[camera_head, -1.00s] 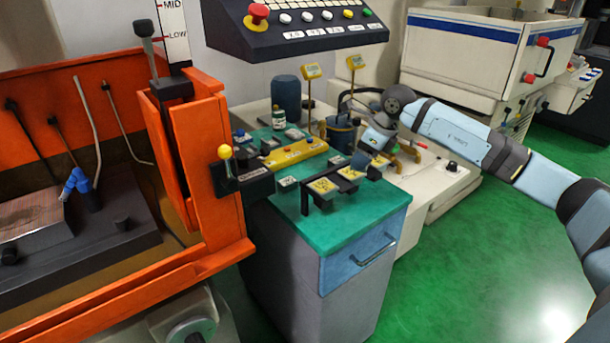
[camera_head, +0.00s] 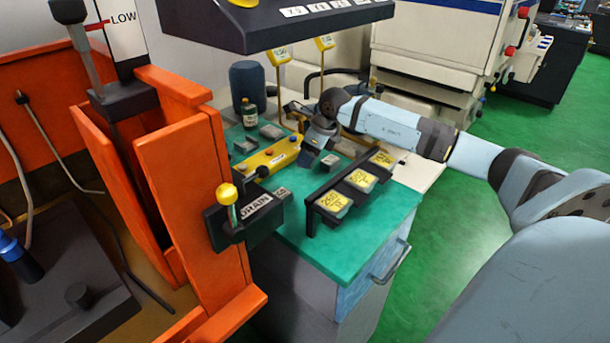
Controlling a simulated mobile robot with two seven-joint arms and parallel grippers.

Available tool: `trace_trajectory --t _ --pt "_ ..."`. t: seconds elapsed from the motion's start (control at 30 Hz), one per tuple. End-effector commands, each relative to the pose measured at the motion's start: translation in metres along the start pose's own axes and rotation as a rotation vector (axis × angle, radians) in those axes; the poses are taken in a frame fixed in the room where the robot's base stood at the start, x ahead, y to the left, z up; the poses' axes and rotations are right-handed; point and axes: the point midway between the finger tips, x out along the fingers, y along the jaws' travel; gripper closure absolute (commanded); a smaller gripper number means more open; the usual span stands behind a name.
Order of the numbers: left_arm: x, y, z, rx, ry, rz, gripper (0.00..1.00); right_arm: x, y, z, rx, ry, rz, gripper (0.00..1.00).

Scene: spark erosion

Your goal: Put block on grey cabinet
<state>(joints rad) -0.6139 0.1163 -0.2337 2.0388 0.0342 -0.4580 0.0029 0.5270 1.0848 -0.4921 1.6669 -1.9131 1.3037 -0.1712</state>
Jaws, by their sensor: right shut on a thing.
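The grey cabinet (camera_head: 283,290) stands in the middle, with a teal top and a blue drawer front. My right gripper (camera_head: 310,153) is over the cabinet top, behind the black rack, pointing down. It is shut on a small dark blue-grey block (camera_head: 306,159), partly hidden by the fingers. I cannot tell whether the block touches the top. Other small grey blocks lie on the top: one right of the gripper (camera_head: 331,160), one near the lever box (camera_head: 281,192), two behind the yellow bar (camera_head: 245,145) (camera_head: 271,131). My left gripper is not in view.
A black rack (camera_head: 312,213) with yellow-labelled pieces stands along the cabinet's right front. A yellow bar (camera_head: 268,160), a small bottle (camera_head: 249,113) and a dark blue cylinder (camera_head: 248,80) are behind. The orange tank (camera_head: 180,190) and DRAIN lever box (camera_head: 258,215) crowd the left. A control panel (camera_head: 270,25) overhangs.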

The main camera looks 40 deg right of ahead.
Motion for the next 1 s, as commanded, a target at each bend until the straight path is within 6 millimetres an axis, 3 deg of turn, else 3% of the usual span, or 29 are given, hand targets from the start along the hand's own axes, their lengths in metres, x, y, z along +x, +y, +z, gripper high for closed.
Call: trace_trajectory --t 0.1,0.5,0.87,0.9,1.0 --pt "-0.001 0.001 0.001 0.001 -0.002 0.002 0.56 0.02 0.001 -0.008 0.002 0.0 0.002 0.82" --pt "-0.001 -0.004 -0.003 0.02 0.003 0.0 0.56 0.062 0.0 -0.025 0.001 -0.001 0.001 0.82" --pt "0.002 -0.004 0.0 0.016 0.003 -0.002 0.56 0.067 0.0 -0.027 0.0 -0.001 -0.001 0.82" --pt "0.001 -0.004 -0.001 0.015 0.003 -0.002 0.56 0.066 0.0 -0.028 0.0 0.0 0.0 0.32" --pt "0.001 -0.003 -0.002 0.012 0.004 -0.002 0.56 0.066 0.0 -0.028 0.0 0.0 0.0 0.16"
